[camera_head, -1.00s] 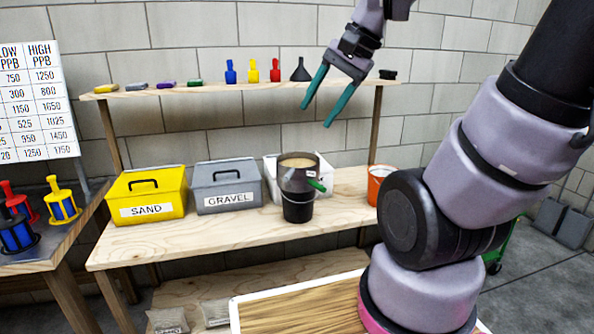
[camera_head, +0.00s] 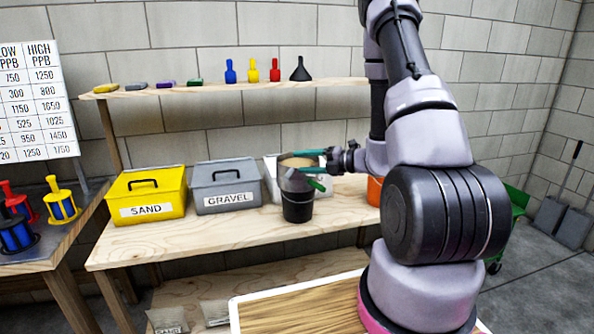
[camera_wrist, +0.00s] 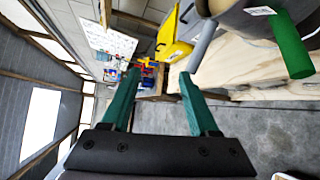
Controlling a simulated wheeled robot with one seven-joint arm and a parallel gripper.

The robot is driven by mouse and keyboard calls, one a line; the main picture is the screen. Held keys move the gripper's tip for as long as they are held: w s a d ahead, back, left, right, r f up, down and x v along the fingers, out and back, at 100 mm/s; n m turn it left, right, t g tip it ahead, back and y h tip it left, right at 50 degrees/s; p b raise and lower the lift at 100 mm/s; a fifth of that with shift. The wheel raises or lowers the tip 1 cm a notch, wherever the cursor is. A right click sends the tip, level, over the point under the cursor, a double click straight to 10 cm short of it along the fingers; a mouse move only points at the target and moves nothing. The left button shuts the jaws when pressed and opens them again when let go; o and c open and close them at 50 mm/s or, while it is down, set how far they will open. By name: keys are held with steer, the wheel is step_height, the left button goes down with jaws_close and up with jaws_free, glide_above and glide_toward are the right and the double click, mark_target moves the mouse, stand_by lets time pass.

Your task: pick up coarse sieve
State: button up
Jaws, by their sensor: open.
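A round dark-grey sieve (camera_head: 294,182) with a tan mesh top and a green handle (camera_head: 318,185) sits on the black bucket (camera_head: 298,208) on the workbench. Its rim (camera_wrist: 240,18) and green handle (camera_wrist: 290,45) also show at the upper right of the wrist view. My gripper (camera_head: 294,163) is open, its teal fingers pointing left at the sieve's height and overlapping it in the head view. In the wrist view my gripper (camera_wrist: 160,75) has nothing between its fingers, and the handle lies to the right of the right finger. Whether a finger touches the sieve I cannot tell.
A grey GRAVEL box (camera_head: 228,190) and a yellow SAND box (camera_head: 146,200) stand left of the bucket. A white bin (camera_head: 270,180) is behind it and an orange bucket (camera_head: 374,192) to the right. A shelf (camera_head: 230,88) with small coloured items runs above.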

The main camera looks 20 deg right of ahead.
mark_target(293, 171)
steer(key=w+d+f+m+t+h, duration=0.1)
steer(key=d+f+m+t+h, duration=0.1)
steer(key=d+f+m, duration=0.3)
steer(key=shift+x, duration=5.85)
steer(key=shift+d+f, duration=0.15)
steer(key=shift+c, duration=0.3)
jaws_close()
